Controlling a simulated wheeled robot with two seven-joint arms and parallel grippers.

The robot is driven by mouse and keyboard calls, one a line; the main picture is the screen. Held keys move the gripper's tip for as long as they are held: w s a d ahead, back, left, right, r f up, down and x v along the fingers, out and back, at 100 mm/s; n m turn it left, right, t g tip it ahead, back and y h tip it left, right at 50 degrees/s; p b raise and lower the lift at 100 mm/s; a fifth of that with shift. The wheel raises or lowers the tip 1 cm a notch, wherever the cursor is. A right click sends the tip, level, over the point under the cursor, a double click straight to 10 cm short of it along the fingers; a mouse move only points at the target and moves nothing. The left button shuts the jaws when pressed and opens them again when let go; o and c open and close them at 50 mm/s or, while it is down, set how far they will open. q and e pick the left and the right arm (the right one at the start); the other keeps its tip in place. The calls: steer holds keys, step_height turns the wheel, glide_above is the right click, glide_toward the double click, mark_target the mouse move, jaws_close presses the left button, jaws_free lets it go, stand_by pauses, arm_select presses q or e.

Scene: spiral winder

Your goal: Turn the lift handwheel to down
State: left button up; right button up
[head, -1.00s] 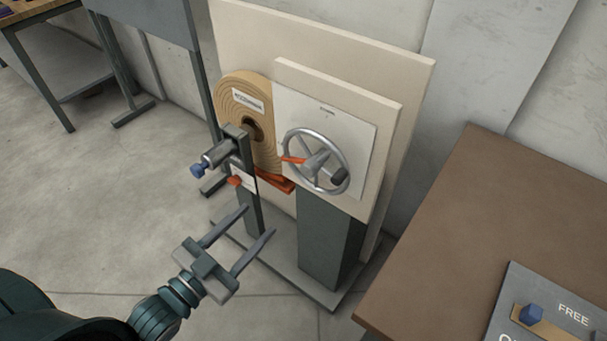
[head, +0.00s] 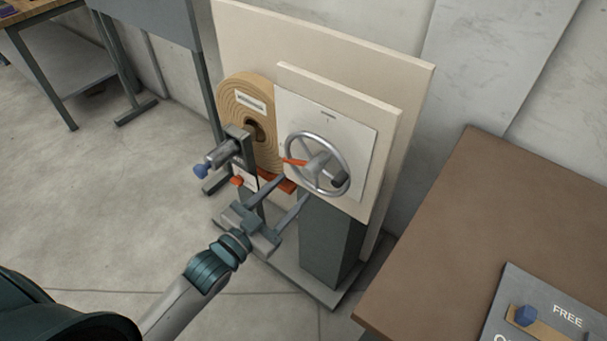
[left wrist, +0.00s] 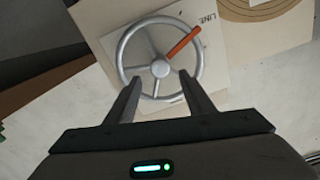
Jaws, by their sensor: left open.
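The lift handwheel (head: 343,157) is a grey spoked wheel on a pale plate (head: 362,128), with an orange pointer (head: 294,161) reaching left from its hub and a dark knob (head: 340,179) at its lower right. My left gripper (head: 293,187) is open and empty, just below and left of the wheel. In the left wrist view, the handwheel (left wrist: 122,62) lies ahead of the fingertips (left wrist: 158,84), with the orange pointer (left wrist: 183,42) toward a label reading LINE. The fingertips overlap the wheel's lower rim there; I cannot tell whether they touch. My right gripper is not in view.
A wound tan roll (head: 242,98) sits left of the wheel, with a blue-knobbed bracket (head: 222,153) before it. A dark post (head: 327,238) stands below the plate. A brown table (head: 500,220) with a FREE-labelled panel stands at right. Open floor lies left.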

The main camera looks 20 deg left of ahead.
mark_target(308, 174)
arm_select(q)
steer(key=x, duration=0.5)
steer(key=shift+p, duration=0.3)
steer(key=shift+w+d, duration=0.2)
steer(key=shift+w, duration=0.25)
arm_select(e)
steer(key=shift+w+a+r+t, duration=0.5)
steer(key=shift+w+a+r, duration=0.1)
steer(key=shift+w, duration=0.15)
